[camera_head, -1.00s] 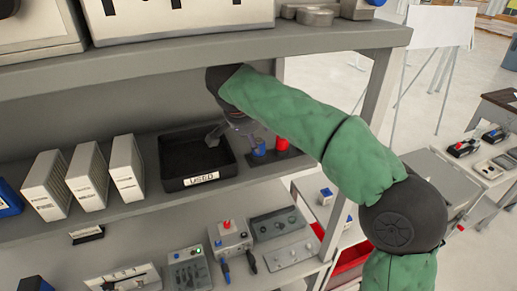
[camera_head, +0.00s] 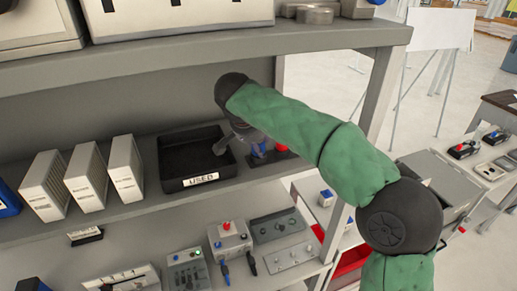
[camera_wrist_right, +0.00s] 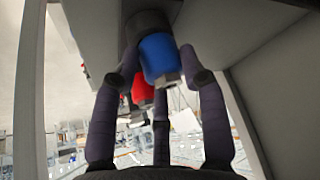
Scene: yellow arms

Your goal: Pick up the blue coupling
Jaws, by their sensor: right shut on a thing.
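The blue coupling (camera_wrist_right: 160,55) sits between the fingers of my right gripper (camera_wrist_right: 158,68) in the right wrist view. The fingers are closed around it. In the head view the blue coupling (camera_head: 258,152) is partly hidden by my right gripper (camera_head: 250,138), on the shelf just right of the black tray. I cannot tell whether it still touches its dark support. My left gripper is in neither current view.
A red coupling (camera_head: 281,147) stands close to the right of the blue one. The black tray (camera_head: 201,180) labelled USED is at the left, with several white binders (camera_head: 126,168) beyond it. An upper shelf (camera_head: 200,57) overhangs and a shelf post (camera_head: 383,92) stands right.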

